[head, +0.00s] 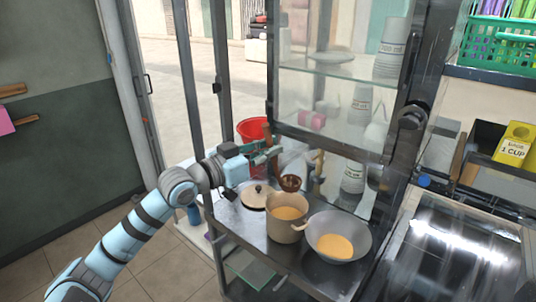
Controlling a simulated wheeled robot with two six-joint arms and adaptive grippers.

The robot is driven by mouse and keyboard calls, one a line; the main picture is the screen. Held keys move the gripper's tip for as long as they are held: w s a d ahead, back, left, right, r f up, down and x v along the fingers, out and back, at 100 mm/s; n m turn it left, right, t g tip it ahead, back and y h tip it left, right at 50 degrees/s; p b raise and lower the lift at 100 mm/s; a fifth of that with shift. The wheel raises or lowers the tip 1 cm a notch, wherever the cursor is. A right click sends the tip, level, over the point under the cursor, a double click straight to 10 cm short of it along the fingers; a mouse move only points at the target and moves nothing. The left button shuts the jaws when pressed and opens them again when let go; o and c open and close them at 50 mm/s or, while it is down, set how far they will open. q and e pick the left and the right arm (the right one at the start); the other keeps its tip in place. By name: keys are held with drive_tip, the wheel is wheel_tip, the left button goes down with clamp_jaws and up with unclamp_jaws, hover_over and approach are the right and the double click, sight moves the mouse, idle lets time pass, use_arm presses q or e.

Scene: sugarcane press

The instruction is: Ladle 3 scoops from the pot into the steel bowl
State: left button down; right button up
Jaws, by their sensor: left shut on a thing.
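My left gripper (266,156) is shut on the ladle, above the back of the steel table. The ladle (290,183) is brown; its handle rises above the jaws and its cup hangs below them, just above and behind the pot. I cannot tell whether the cup holds liquid. The beige pot (286,231) stands open on the table with orange-yellow liquid inside. The wide steel bowl (359,240) is right of the pot and has a pool of the same coloured liquid in its bottom. My right gripper is out of view.
A round pale lid (256,196) with a dark knob lies left of the pot. A red bucket (252,129) is behind my gripper. A glass cabinet (330,95) with stacked cups rises behind the bowl. A yellow box (514,146) is at the far right.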

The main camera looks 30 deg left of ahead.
use_arm(q)
wheel_tip(320, 180, down, 15)
drive_tip(key=b, duration=1.2)
drive_tip(key=shift+s+a+b, duration=0.2)
drive_tip(key=shift+s+b, duration=0.1)
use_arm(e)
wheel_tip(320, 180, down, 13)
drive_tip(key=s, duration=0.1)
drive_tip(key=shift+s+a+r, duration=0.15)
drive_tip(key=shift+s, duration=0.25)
use_arm(q)
drive_tip(key=shift+r, duration=0.15)
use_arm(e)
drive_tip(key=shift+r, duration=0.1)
use_arm(q)
drive_tip(key=shift+r, duration=0.1)
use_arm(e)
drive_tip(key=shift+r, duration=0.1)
use_arm(q)
wheel_tip(320, 180, up, 14)
drive_tip(key=p, duration=1.3)
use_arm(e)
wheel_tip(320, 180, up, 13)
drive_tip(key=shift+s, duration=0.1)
